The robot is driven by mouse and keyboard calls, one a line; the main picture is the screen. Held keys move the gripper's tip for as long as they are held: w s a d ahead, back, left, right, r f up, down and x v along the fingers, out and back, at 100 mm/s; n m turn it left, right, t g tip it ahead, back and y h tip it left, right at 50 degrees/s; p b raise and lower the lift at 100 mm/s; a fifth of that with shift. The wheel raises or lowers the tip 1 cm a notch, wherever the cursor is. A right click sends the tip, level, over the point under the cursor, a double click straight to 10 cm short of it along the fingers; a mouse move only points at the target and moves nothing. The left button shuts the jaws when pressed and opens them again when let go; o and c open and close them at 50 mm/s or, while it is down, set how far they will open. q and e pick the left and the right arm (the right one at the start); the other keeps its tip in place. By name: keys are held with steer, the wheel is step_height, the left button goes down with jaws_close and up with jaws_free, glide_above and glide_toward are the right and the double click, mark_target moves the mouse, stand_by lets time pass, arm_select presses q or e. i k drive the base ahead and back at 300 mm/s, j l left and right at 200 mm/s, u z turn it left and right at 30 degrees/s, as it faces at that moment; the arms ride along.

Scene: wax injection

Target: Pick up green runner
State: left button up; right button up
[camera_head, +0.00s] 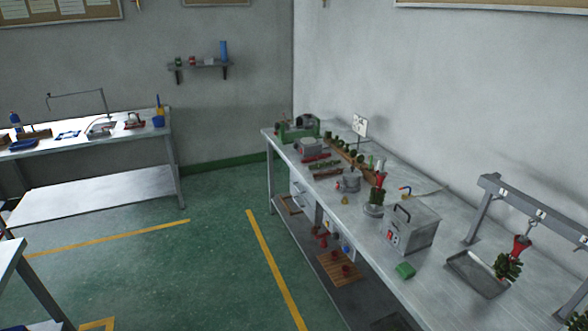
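Neither of my grippers is in view. I cannot tell for certain which green piece is the runner. A green and dark assembly with a red cup on top (378,188) stands upright on a round grey base (373,210). Another green cluster (508,266) hangs under a red cup (521,245) at the right. Several small green pieces stand along a wooden rack (372,172) near the wall.
A grey frame with hooks (530,212) stands over a dark tray (476,274) at the right. A green machine (300,129) sits at the bench's far end. Red pieces lie on the lower shelf. A second bench (90,140) stands at the left. The floor between (215,225) is clear.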

mark_target(332, 163)
steer(key=i+j+z, duration=0.1)
steer(key=i+z, duration=0.15)
steer(key=i, duration=0.75)
